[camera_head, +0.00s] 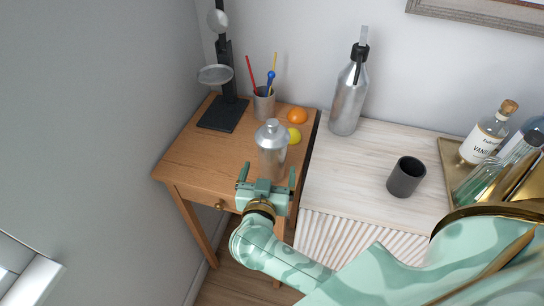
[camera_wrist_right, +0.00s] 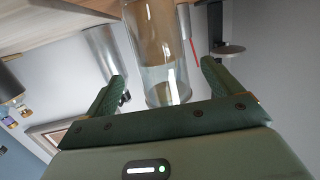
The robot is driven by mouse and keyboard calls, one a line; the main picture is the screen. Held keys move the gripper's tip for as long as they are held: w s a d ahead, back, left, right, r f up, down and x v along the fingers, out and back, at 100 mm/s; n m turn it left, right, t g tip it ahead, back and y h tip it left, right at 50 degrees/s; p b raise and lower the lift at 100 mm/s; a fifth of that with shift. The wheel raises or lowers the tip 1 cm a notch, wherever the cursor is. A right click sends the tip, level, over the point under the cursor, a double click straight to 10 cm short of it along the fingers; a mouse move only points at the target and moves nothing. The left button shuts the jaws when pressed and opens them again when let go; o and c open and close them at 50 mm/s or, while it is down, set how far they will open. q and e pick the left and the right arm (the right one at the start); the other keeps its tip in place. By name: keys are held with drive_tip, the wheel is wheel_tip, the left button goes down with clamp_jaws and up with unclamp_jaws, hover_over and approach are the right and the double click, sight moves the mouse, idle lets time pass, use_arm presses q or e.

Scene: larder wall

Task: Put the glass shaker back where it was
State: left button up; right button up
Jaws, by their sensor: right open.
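The glass shaker (camera_head: 272,150), clear with a narrower silvery top, appears upright over the front part of the small wooden table. It also shows large in the right wrist view (camera_wrist_right: 158,50), between the fingers. My right gripper (camera_head: 267,173) is open, with one finger on each side of the shaker's lower part; the same gripper shows in the wrist view (camera_wrist_right: 163,76). There, gaps show between the fingers and the glass. The shaker's base is hidden by the gripper in the head view. My left gripper is not in view.
On the wooden table (camera_head: 190,160) are a dark stand (camera_head: 224,115), a pen cup (camera_head: 264,105), an orange (camera_head: 297,116) and a lemon (camera_head: 294,135). On the pale cabinet (camera_head: 345,180) are a silvery bottle (camera_head: 348,100), a dark cup (camera_head: 405,178) and a bottle tray (camera_head: 450,155).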

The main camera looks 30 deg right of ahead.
drive_tip(key=v, duration=0.5)
drive_tip(key=shift+s+a, duration=0.1)
drive_tip(key=shift+s, duration=0.05)
idle(0.3)
